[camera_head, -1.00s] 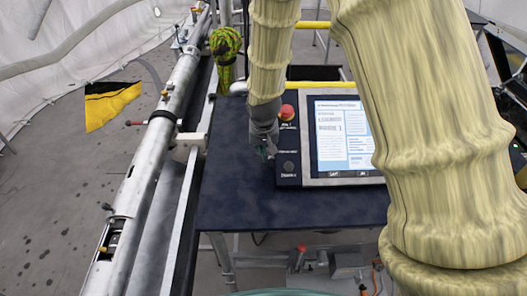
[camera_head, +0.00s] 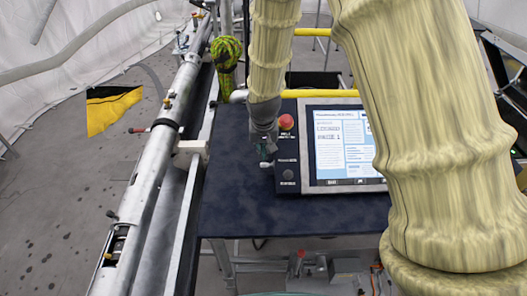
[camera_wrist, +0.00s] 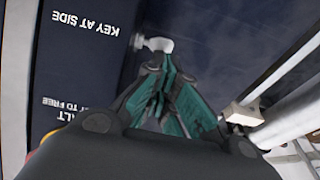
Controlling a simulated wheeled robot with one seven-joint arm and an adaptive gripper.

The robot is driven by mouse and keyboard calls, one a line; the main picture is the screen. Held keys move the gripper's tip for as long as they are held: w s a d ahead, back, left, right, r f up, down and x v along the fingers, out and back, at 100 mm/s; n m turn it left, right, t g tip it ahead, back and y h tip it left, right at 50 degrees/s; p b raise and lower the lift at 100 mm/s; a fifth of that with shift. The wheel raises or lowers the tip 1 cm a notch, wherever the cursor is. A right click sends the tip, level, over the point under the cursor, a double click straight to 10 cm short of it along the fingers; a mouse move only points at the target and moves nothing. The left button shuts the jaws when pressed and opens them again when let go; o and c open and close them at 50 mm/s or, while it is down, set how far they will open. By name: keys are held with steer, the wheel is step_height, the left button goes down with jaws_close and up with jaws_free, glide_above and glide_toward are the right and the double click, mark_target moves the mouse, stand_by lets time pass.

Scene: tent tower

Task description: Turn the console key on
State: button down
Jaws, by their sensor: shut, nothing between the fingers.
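The console (camera_head: 287,176) is a dark panel on the dark blue table, with a red button and a lit screen. In the wrist view its side panel (camera_wrist: 75,65) carries the upside-down words "KEY AT SIDE". A pale, bent key-like piece (camera_wrist: 157,43) sticks out from that panel's edge. My gripper (camera_head: 267,151) is at the console's left edge in the head view. In the wrist view my gripper (camera_wrist: 168,68) has its green-padded fingers shut and empty, with the tips just beside the pale piece. I cannot tell whether they touch it.
The screen (camera_head: 343,145) lies right of the panel and the red button (camera_head: 286,122) above it. The table (camera_head: 240,205) is clear left of and before the console. A metal pipe rail (camera_head: 160,150) runs along the table's left side. A yellow bar (camera_head: 320,93) crosses behind.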

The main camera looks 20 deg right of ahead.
steer(key=s+b+v, duration=0.1)
steer(key=b+v, duration=0.2)
steer(key=v, duration=0.7)
steer(key=shift+s+a+b, duration=0.35)
steer(key=shift+s+b, duration=0.05)
steer(key=shift+s, duration=0.05)
steer(key=shift+s+f, duration=0.1)
